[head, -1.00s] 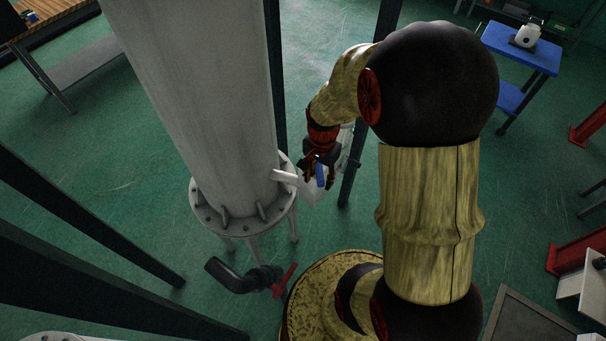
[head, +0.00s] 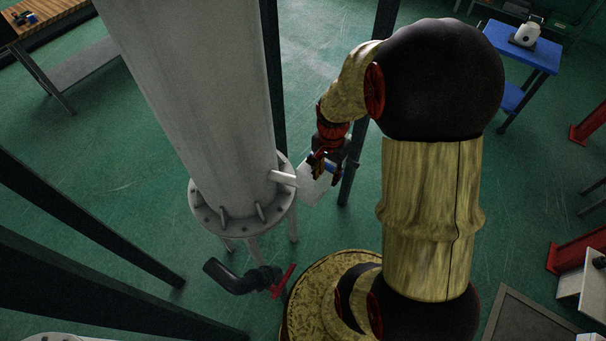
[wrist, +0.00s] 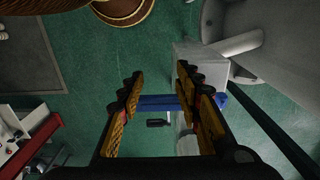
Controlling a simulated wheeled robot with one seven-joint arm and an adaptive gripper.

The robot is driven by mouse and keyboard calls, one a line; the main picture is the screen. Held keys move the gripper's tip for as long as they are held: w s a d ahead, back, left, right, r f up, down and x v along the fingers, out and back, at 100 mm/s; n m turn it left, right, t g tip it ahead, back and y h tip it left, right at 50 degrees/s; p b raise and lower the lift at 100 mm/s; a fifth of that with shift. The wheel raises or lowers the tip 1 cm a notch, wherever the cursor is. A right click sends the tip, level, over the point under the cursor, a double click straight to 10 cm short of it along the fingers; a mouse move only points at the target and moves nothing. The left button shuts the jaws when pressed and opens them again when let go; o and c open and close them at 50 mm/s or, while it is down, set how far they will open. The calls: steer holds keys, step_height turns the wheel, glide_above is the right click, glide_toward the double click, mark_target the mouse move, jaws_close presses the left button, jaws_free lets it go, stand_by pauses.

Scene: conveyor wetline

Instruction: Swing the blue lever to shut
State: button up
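The blue lever (head: 331,167) is beside the pale box on the short pipe of the big column, partly hidden by my gripper (head: 322,160) in the head view. In the wrist view the blue lever (wrist: 160,102) lies crosswise, spanning the gap between the fingers and showing past the right one. My gripper (wrist: 161,75) has its two fingers apart. I cannot tell whether a finger touches the lever.
The pale box (head: 314,187) and short pipe (head: 284,177) sit close to my gripper, left of it. The column (head: 195,110) stands left, a dark post (head: 355,165) behind. A red-handled valve (head: 283,281) is below.

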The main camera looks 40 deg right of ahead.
step_height(320, 180, up, 7)
steer(key=p, duration=0.4)
steer(key=shift+f, duration=0.15)
stand_by(0.5)
steer(key=s+a+n+t+b, duration=0.2)
steer(key=s+a+n+b, duration=0.2)
steer(key=a+n+b, duration=0.3)
steer(key=s+a+n+t+b, duration=0.3)
steer(key=a+n+b, duration=0.4)
steer(key=b, duration=1.1)
steer(key=shift+s+a+f+t, duration=0.3)
steer(key=shift+s+a+f, duration=0.1)
steer(key=shift+a, duration=1.4)
